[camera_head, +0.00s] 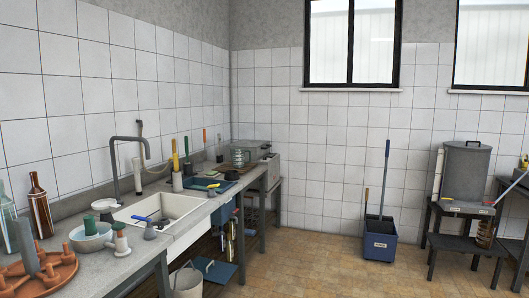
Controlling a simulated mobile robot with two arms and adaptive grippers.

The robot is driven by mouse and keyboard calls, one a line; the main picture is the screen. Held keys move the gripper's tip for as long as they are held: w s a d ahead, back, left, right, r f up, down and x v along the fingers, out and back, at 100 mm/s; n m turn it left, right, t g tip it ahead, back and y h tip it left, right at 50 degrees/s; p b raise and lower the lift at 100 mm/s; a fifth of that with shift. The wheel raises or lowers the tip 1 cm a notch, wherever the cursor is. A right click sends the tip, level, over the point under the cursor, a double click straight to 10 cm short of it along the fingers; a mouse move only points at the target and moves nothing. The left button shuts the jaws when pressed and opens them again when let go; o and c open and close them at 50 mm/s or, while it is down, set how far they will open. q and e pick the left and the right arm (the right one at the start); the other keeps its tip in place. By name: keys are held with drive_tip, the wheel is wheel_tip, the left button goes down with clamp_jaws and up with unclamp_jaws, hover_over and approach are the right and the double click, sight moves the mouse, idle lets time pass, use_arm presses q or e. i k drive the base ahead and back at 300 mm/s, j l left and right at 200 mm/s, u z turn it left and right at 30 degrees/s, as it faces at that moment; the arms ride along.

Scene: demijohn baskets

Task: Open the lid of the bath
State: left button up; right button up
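Nothing in view is plainly marked as the bath. A grey metal vessel (464,178) stands on a dark stand at the right. Its flat lid (468,145) has a handle on top and looks closed. A low metal box (245,147) sits at the far end of the left bench, with glassware (239,157) in front of it. Whether its top is a lid is too small to tell. Neither of my grippers is in view.
The bench along the left wall holds a white sink (172,210), a brown bottle (39,207) and a terracotta tray (62,273) with several pegs. A blue bucket (380,246) stands by the back wall. The tiled floor (318,262) in the middle is clear.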

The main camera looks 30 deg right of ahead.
sight(259, 148)
drive_tip(key=i+l+z, duration=0.3)
drive_tip(key=i+l, duration=0.2)
drive_tip(key=i+l+z, duration=0.35)
drive_tip(key=i, duration=0.3)
drive_tip(key=i+l+z, duration=0.3)
drive_tip(key=i, duration=0.35)
drive_tip(key=i+z, duration=0.3)
drive_tip(key=i, duration=2.35)
